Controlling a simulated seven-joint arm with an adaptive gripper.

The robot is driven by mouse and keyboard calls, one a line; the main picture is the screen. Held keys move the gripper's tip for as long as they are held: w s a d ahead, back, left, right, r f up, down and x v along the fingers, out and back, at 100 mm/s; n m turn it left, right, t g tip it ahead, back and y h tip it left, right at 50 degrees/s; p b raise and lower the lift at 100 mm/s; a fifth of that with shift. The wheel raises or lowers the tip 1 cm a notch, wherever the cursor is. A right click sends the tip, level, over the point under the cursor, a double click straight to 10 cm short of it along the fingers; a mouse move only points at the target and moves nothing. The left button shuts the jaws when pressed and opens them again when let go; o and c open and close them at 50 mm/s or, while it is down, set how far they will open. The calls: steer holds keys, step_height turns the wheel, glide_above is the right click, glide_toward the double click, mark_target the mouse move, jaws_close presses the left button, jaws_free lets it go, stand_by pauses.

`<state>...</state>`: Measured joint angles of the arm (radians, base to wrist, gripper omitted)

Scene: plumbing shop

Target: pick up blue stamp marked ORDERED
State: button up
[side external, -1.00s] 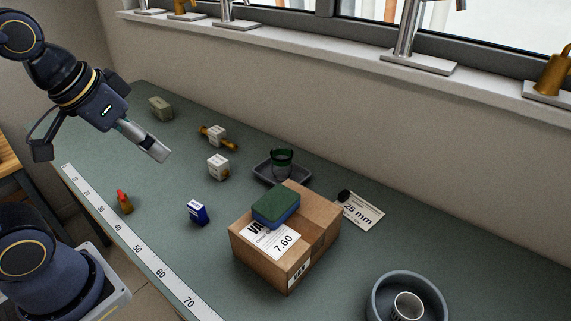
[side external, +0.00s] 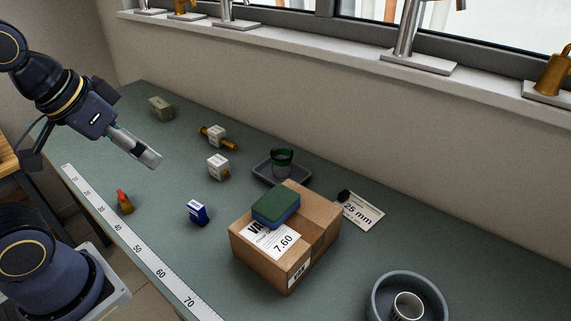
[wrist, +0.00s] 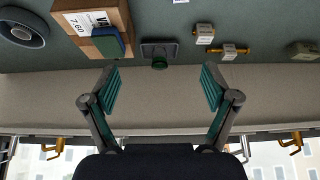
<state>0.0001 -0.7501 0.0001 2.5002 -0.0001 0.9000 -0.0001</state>
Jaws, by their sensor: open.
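A small blue block-like stamp (side external: 199,216) with a white label on top stands on the green bench, left of the cardboard box. The print on its label is too small to read. A sliver of blue (wrist: 180,1) at the top edge of the wrist view may be the same stamp. My gripper (side external: 150,158) is up and to the left of the stamp, above the bench and clear of it. In the wrist view my gripper (wrist: 160,82) has its two fingers wide apart with nothing between them.
A cardboard box (side external: 322,222) with a green-and-blue sponge (side external: 276,207) stands right of the stamp. White blocks (side external: 218,167), a red-tipped brass part (side external: 124,202), a grey tray (side external: 262,177) with a green cup (side external: 282,158), and a ruler strip (side external: 135,252) lie around. Bench around the stamp is clear.

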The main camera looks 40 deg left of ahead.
steer(key=shift+c, duration=1.1)
steer(key=g, duration=0.6)
glide_above(195, 205)
step_height(195, 205, down, 12)
steer(key=shift+n, duration=0.4)
steer(key=f, duration=1)
steer(key=shift+s+d, duration=0.1)
steer(key=shift+s, duration=0.25)
steer(key=f, duration=0.5)
steer(key=shift+w+f, duration=0.35)
steer(key=shift+w, duration=0.05)
